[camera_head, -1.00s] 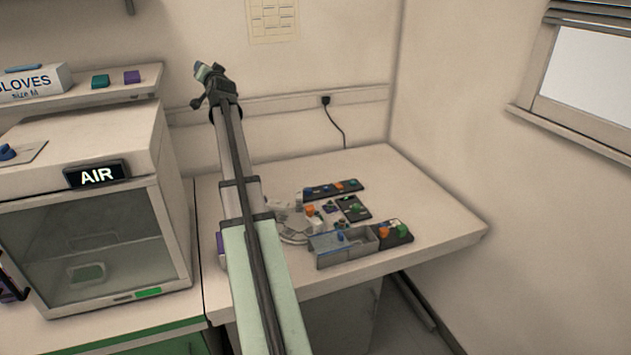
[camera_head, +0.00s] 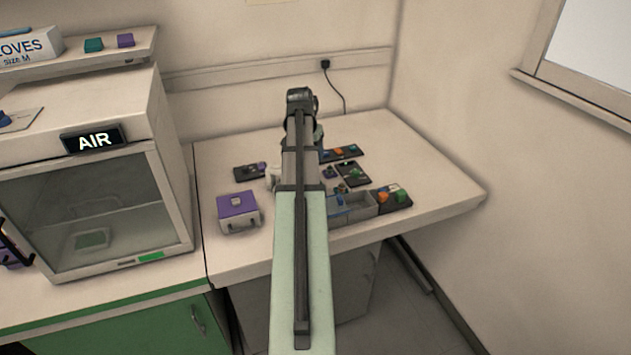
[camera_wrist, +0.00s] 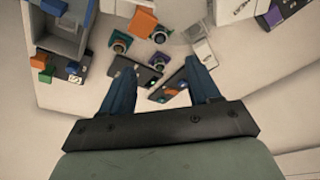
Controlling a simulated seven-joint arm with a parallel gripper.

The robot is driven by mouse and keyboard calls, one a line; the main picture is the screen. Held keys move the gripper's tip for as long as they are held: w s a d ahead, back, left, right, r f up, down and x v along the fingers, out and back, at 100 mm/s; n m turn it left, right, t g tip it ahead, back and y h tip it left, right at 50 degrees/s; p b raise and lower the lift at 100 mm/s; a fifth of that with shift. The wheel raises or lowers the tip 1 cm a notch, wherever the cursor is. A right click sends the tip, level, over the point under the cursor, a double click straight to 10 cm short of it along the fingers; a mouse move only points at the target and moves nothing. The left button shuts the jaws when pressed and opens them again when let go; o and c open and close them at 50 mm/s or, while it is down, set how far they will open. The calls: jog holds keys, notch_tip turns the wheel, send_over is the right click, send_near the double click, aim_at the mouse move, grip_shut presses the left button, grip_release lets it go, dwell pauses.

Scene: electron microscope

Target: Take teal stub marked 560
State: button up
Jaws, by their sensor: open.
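No marking 560 can be read in either view, so I cannot tell which stub it is. Small coloured stubs sit on dark racks on the bench; a green one (camera_head: 355,174) shows on the middle rack (camera_head: 352,181) in the head view. In the head view my wrist end (camera_head: 301,101) is over the back of the bench, and the fingers are hidden.
A grey open bin (camera_head: 352,207) and a rack with orange and green pieces (camera_head: 393,198) stand at the front right. A purple-topped box (camera_head: 238,208) is at the left. The AIR cabinet (camera_head: 90,200) stands further left. The bench's right side is clear.

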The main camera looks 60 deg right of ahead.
jog(key=x, duration=0.8)
jog(key=shift+f, duration=0.15)
jog(key=shift+d+x, duration=0.2)
jog(key=shift+x, duration=2.45)
jog(key=shift+c, duration=0.3)
jog(key=c, duration=1.1)
jog(key=shift+o, duration=0.2)
